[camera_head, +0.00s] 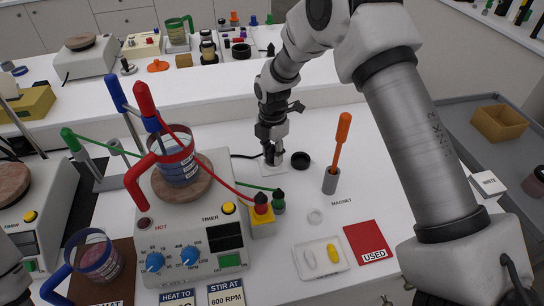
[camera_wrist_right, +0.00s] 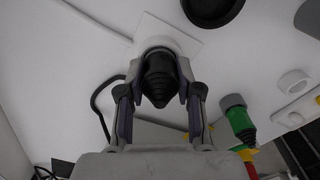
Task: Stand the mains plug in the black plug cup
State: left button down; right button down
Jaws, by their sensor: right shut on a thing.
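The mains plug (camera_wrist_right: 158,82) is black with a ribbed, tapering back, and a black cord runs from it to the left. My right gripper (camera_head: 271,152) is shut on it, with one finger on each side in the right wrist view (camera_wrist_right: 154,92). The plug is over a white round socket (camera_wrist_right: 172,40) on a white square plate (camera_wrist_right: 196,44); I cannot tell whether it is still seated there. The black plug cup (camera_head: 300,160) stands just right of the gripper and shows at the top of the wrist view (camera_wrist_right: 212,6). My left gripper is not in view.
An orange-handled tool stands in a grey holder (camera_head: 331,181) right of the cup. A green connector (camera_head: 278,203) and yellow block (camera_head: 262,224) stand nearer, beside the hotplate (camera_head: 190,235) with its beaker. A white ring (camera_head: 315,216), white tray (camera_head: 322,270) and red card (camera_head: 368,242) lie in front.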

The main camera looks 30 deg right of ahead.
aim_at(272, 148)
jog(key=shift+r+p, duration=0.75)
jog(key=shift+r, duration=0.15)
notch_tip(272, 148, up, 4)
jog(key=p, duration=0.4)
jog(key=shift+r, duration=0.2)
jog(key=shift+f, duration=0.1)
